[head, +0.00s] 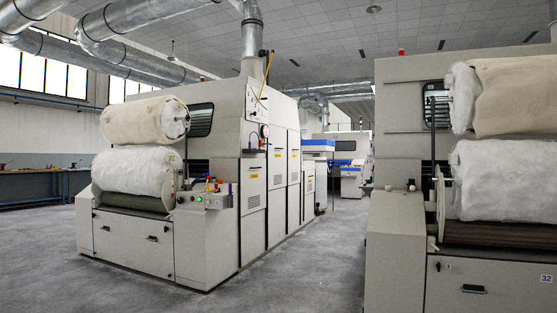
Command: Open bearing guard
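No part that I can surely tell as the bearing guard shows in the head view. Two beige carding machines stand in view, one at left centre (230,170) and one cut off by the right edge (395,240). The left machine's side has tall closed panels (278,165) and a small control box with a green light (203,200). Its low front panel (132,243) is closed. My gripper and arm are not in view.
Cotton rolls (135,172) sit on the left machine, and more rolls (505,180) on the right one. A bare concrete aisle (300,275) runs between the machines. A workbench (30,185) stands along the left wall. Ducts (130,50) hang overhead.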

